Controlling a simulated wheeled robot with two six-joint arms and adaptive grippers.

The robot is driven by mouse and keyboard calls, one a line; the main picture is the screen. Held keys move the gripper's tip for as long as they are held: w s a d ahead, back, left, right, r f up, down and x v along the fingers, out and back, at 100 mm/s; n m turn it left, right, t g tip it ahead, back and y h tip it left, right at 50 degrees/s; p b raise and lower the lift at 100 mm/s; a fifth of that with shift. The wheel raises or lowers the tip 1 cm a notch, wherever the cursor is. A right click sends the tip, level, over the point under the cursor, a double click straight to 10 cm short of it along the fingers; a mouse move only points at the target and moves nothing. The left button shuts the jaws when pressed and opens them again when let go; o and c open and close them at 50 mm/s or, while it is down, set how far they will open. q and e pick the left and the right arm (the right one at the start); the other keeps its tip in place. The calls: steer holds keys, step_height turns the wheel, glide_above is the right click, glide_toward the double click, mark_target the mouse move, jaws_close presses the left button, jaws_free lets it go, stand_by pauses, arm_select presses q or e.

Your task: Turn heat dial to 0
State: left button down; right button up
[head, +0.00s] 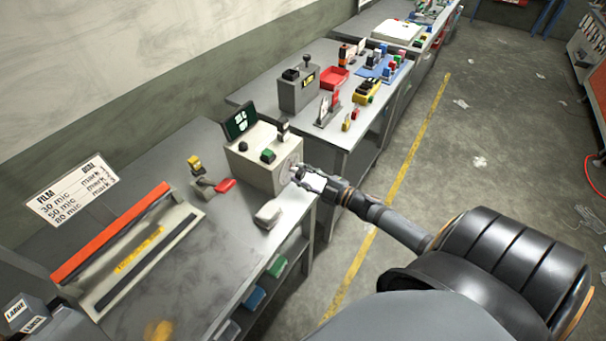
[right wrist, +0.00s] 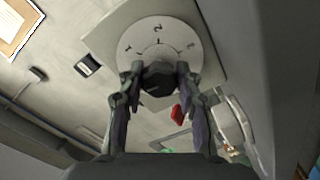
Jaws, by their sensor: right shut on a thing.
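The heat dial is a round pale plate (right wrist: 160,40) with a dark knob (right wrist: 158,82) at its middle. It is on the side of a beige box (head: 258,158), where the dial (head: 289,168) is partly hidden by my right gripper (head: 303,176). In the right wrist view the fingers of my right gripper (right wrist: 158,74) are shut on the knob, one on each side. Numerals show around the plate: 1 at the left, 2 at the top and what looks like 3 at the right. I cannot tell which number the knob points to. My left gripper is not in view.
The box stands at the right end of a grey bench (head: 205,250), with a white block (head: 268,214) in front of it. An orange-barred sealer (head: 115,233) lies left. A second bench holds a grey box (head: 299,91). The floor (head: 480,130) at right is mostly clear.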

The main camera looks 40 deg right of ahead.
steer(key=shift+n, duration=0.8)
steer(key=o, duration=1.2)
steer(key=shift+c, duration=0.2)
steer(key=v, duration=1.2)
